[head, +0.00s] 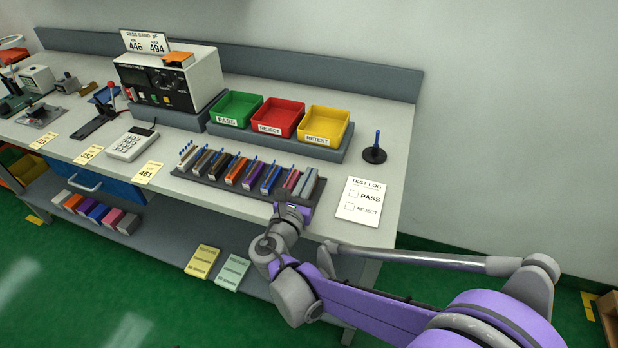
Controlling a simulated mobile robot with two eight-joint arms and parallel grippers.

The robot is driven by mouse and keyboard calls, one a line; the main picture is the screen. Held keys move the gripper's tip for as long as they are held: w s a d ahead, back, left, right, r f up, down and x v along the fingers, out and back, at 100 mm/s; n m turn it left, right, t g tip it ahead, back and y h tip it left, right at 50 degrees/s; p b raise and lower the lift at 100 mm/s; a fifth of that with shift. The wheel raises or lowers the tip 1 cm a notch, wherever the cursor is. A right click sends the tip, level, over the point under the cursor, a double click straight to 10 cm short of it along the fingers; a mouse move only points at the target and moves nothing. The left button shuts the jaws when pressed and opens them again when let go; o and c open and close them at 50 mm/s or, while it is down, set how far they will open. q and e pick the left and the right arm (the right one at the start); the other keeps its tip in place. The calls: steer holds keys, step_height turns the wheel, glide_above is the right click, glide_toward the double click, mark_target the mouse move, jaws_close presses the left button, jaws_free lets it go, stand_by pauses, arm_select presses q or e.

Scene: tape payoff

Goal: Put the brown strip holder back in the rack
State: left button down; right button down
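The dark rack (180,174) lies along the front of the bench and holds a row of slim strip holders with blue tips. A brownish holder (203,161) is near the rack's left end; I cannot tell for sure that it is the brown strip holder. A maroon holder (291,179) and a grey holder (308,184) are at the right end. My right gripper (293,209) is at the rack's front right edge, just in front of the maroon holder. Its fingers are small and partly hidden by the wrist, so its opening and any contact are unclear. My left gripper is out of view.
Behind the rack stand a green bin (236,108), a red bin (278,117) and a yellow bin (324,124). A test log sheet (359,201) lies right of the rack, a calculator (132,144) left. A black stand with a blue pin (375,154) is behind the sheet.

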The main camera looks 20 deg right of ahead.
steer(key=shift+f, duration=0.15)
steer(key=c, duration=1.1)
jaws_free()
steer(key=shift+o, duration=0.2)
steer(key=shift+s+a+r, duration=0.1)
steer(key=shift+r, duration=0.15)
steer(key=v, duration=1.1)
steer(key=shift+s+a, duration=0.2)
steer(key=shift+s, duration=0.1)
